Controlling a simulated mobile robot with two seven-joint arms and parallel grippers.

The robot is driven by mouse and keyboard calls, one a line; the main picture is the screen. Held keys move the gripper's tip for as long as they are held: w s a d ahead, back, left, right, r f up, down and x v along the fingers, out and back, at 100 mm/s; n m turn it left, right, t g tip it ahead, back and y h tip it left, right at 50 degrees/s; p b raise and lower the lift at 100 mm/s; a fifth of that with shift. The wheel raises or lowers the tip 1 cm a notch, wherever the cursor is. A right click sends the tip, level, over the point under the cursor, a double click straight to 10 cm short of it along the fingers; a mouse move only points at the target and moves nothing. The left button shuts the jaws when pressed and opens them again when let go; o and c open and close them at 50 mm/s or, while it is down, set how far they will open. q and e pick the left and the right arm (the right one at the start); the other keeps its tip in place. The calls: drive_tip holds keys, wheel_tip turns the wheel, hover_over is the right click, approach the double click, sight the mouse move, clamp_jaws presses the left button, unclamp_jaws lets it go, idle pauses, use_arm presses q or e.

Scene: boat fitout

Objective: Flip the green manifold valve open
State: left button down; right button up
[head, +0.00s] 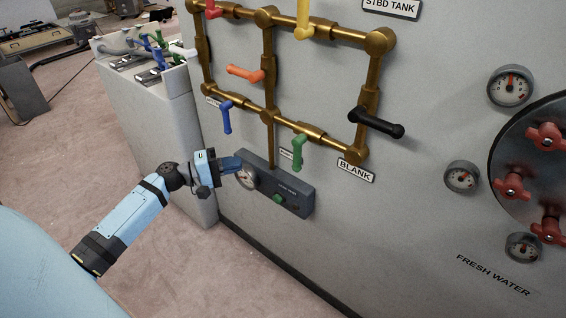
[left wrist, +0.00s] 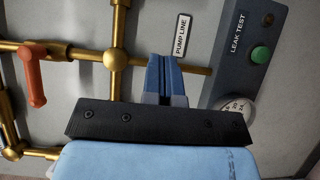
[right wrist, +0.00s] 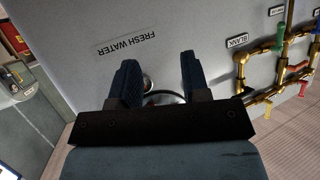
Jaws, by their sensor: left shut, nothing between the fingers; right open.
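The green valve handle (head: 298,150) hangs straight down from the lower brass pipe on the grey panel in the head view, above the leak-test box. It also shows small in the right wrist view (right wrist: 280,43). My left gripper (head: 238,162) is shut and empty, in front of the box's gauge, left of and apart from the green handle. In the left wrist view my closed fingers (left wrist: 165,77) lie before the pipe and the PUMP LINE label; the green handle does not show there. My right gripper (right wrist: 156,75) is open and empty, facing the FRESH WATER area.
Other handles share the pipework: blue (head: 226,117), orange (head: 245,73), black (head: 377,122) and yellow (head: 304,20). The leak-test box (head: 292,190) juts out below the green handle. A round hatch (head: 510,165) with red knobs and gauges is at right. Floor (head: 240,285) before the panel is clear.

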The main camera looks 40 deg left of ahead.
sight(298, 154)
use_arm(q)
drive_tip(key=s+d+x, duration=0.1)
drive_tip(key=d+x, duration=0.1)
drive_tip(key=x, duration=1)
drive_tip(key=shift+s+d, duration=0.2)
drive_tip(key=shift+d, duration=0.15)
use_arm(e)
drive_tip(key=shift+w+a+r, duration=0.25)
drive_tip(key=shift+r, duration=0.2)
drive_tip(key=shift+s+f, duration=0.1)
use_arm(q)
drive_tip(key=shift+d+f+b, duration=0.1)
drive_tip(key=shift+f+b, duration=0.05)
drive_tip(key=shift+b, duration=0.3)
